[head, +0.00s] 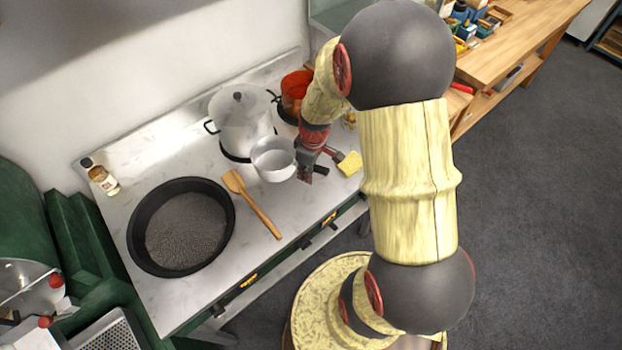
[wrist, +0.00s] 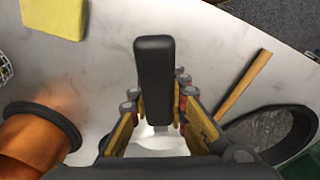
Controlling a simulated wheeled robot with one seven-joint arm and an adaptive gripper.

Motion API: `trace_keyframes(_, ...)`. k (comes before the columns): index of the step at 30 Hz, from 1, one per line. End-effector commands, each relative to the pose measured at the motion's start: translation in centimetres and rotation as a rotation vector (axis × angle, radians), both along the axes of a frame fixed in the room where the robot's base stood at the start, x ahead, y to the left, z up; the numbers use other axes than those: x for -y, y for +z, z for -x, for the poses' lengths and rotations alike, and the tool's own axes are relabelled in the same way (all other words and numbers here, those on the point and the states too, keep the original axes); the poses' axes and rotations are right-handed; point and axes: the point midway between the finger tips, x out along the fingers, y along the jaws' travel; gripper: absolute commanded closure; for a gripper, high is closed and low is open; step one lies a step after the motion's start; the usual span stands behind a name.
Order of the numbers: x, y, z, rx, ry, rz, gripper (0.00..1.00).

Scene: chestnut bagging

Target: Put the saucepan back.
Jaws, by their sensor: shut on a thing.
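The saucepan (head: 273,160) is small and light metal, at the middle of the white counter in the head view, upright, close in front of the large stockpot. My gripper (head: 308,166) is at its right side, shut on its black handle (wrist: 155,75). In the wrist view the handle runs up between the fingers of my gripper (wrist: 157,97), and a bright part of the pan (wrist: 160,137) shows below it. I cannot tell whether the pan's base touches the counter.
A lidded stockpot (head: 240,120) stands behind the saucepan, an orange pot (head: 293,85) behind to the right. A wooden spatula (head: 255,207) and black frying pan (head: 143,228) lie left. A yellow sponge (head: 350,164) lies right. Bare counter (head: 300,212) shows in front.

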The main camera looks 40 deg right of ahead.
Motion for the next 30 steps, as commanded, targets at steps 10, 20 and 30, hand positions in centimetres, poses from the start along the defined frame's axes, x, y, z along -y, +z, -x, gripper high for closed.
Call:
trace_keyframes(10, 2.0, -2.5, -1.0, 0.004, -0.001, 0.001, 1.00)
trace_keyframes(20, 2.5, -6.2, -1.2, 0.003, -0.001, 0.002, 1.00)
trace_keyframes(30, 2.5, -6.4, -1.2, 0.003, 0.000, 0.001, 0.85)
